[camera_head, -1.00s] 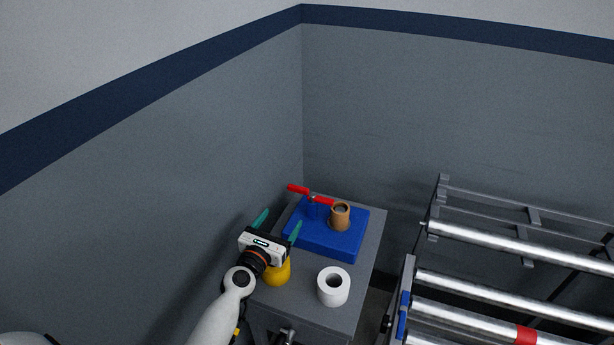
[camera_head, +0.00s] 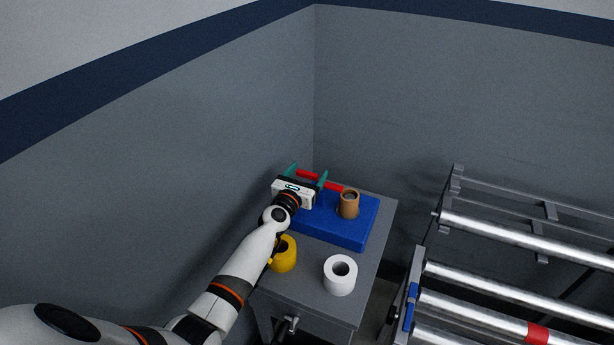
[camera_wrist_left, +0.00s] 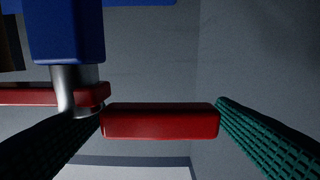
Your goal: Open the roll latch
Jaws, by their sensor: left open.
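The latch has a red handle (camera_head: 307,174) in two bar sections beside a blue post, on a blue base plate (camera_head: 347,235) at the back of a grey cabinet top. My left gripper (camera_head: 306,176) is open at the handle and hides part of it and the post. In the left wrist view, a short red bar (camera_wrist_left: 160,121) lies between the spread teal fingers, with a narrow gap at the right finger. Contact at the left finger cannot be told. A metal pin (camera_wrist_left: 68,92) below the blue post (camera_wrist_left: 67,35) stands left of the bar. My right gripper is not in view.
A brown mug-like cup (camera_head: 348,206) stands on the blue plate, right of the handle. Walls rise behind and left. A metal roller rack (camera_head: 520,290) stands at right.

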